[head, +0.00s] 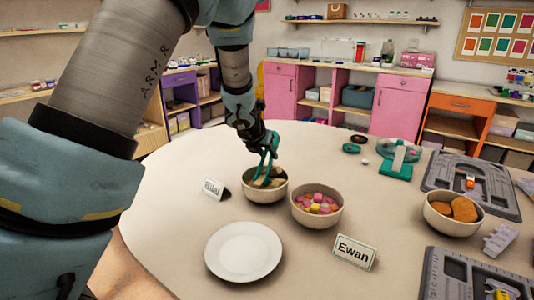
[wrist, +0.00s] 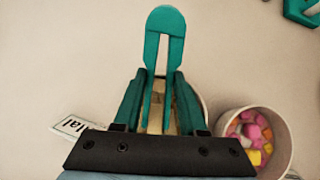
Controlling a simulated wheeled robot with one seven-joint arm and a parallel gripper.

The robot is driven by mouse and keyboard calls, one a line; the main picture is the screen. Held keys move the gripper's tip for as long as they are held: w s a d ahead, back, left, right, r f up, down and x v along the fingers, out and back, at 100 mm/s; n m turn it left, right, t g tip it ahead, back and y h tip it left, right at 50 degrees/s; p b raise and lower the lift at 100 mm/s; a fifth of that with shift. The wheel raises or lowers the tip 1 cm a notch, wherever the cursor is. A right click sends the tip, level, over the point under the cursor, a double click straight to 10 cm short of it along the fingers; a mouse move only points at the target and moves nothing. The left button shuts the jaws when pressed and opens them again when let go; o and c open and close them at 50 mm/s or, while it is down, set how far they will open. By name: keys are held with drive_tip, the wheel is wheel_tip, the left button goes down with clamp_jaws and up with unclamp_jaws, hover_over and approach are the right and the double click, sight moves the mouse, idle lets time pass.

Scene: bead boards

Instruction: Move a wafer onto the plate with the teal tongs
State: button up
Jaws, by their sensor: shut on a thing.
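My gripper (head: 262,142) is shut on the teal tongs (head: 268,160), which also fill the middle of the wrist view (wrist: 165,40). The tongs point down into the left bowl (head: 265,196), which holds tan pieces that look like wafers (head: 262,183). I cannot tell whether the tongs' tips pinch a wafer. In the wrist view the tongs and gripper hide most of that bowl. The white plate (head: 243,251) is empty and lies on the table in front of the bowls, near the "Ewan" card (head: 354,252).
A bowl of pink and yellow sweets (head: 317,205) stands just right of the wafer bowl. A name card (head: 213,188) stands at its left. A bowl of orange-brown pieces (head: 453,212) and grey boards (head: 472,186) are at the right. A teal item (head: 396,168) lies farther back.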

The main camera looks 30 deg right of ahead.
clamp_jaws()
wheel_tip(320, 180, up, 12)
drive_tip(key=p, duration=1)
drive_tip(key=shift+p, duration=0.35)
